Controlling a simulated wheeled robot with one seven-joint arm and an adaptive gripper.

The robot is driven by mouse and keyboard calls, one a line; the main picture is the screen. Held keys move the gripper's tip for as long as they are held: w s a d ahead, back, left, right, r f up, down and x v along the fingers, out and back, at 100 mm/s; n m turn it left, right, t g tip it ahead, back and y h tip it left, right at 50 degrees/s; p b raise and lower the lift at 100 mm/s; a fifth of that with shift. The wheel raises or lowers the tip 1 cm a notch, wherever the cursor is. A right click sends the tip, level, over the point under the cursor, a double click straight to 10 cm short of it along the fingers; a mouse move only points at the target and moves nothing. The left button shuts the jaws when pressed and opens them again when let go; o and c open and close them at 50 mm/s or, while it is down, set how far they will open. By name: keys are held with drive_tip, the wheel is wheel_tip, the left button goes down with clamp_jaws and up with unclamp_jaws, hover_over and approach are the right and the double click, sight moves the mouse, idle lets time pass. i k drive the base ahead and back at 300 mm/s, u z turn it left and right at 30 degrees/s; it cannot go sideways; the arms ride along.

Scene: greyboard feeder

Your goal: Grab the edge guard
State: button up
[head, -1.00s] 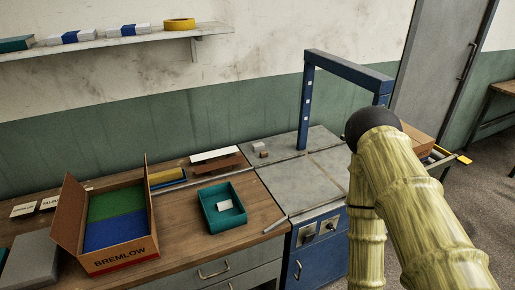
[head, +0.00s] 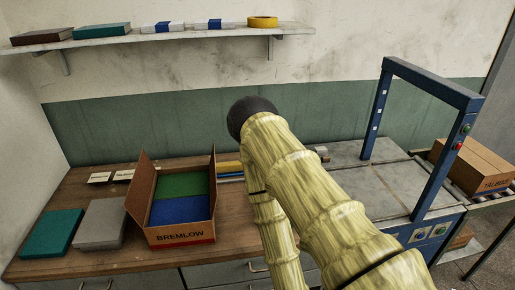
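I cannot pick out an edge guard for certain in the current head view. My arm crosses the middle of the picture and covers the part of the bench where pale and brown strips and a teal tray lay in the earlier view. A yellow strip (head: 229,167) shows partly between the open carton and my arm. My gripper is not in view; only the arm links and a black joint show.
An open carton marked BREMLOW (head: 184,238) holds green and blue contents on the wooden bench (head: 110,262). Teal (head: 52,234) and grey (head: 100,226) boxes lie left of it. A blue arch machine (head: 432,90) and a closed carton (head: 475,166) stand right. A shelf (head: 205,36) runs above.

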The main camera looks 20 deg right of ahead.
sight(321, 150)
drive_tip(key=u, duration=2.1)
drive_tip(key=k, duration=1.25)
drive_tip(key=z, duration=2.05)
